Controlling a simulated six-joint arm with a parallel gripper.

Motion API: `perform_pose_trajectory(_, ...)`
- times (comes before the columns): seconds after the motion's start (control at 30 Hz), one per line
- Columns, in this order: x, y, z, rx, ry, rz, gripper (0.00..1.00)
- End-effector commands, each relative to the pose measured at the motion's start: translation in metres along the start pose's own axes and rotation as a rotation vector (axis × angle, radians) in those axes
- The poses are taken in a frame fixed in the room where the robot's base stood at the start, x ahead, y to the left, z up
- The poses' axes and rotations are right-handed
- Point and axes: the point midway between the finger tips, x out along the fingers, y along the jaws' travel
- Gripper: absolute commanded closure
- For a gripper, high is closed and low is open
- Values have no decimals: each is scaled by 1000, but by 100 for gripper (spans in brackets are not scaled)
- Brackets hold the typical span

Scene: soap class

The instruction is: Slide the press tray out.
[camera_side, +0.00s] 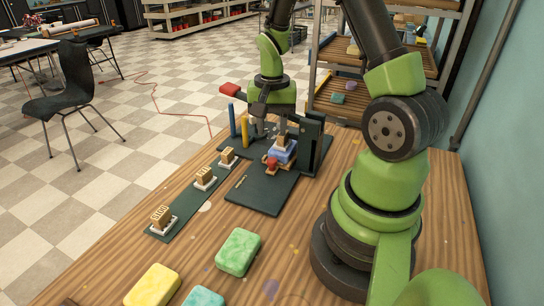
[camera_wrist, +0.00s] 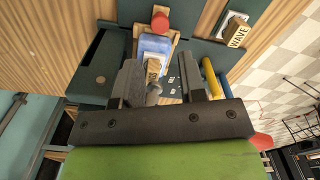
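The press tray holds a blue soap block (camera_side: 284,153) and has a red knob (camera_side: 271,163) at its front; it sits on the dark green press base (camera_side: 258,193). In the wrist view the blue block (camera_wrist: 155,44) lies on the tray, with the red knob (camera_wrist: 160,22) beyond it. A wooden stamp (camera_wrist: 153,69) hangs over the block on a grey shaft; contact is unclear. My gripper (camera_wrist: 163,88) is open, its two dark fingers well apart, and is above the press behind the knob. Nothing is visibly held. In the side view its fingertips are hard to make out.
A dark strip (camera_side: 188,208) with three wooden stamps lies left of the press. Blue (camera_side: 232,120) and yellow (camera_side: 245,131) posts stand beside it, under a red grip (camera_side: 230,90). Green (camera_side: 238,251) and yellow (camera_side: 153,286) soaps lie in front. Dark press uprights (camera_side: 313,138) stand right.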

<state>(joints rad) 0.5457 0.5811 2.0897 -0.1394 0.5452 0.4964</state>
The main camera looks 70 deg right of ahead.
Motion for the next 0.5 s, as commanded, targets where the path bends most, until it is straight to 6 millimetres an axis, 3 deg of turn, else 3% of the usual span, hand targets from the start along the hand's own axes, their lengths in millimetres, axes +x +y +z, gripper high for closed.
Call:
perform_pose_trajectory(0.3,57,0,2,-2,-6,3,62)
perform_pose_trajectory(0.5,80,0,1,-1,-3,0,62)
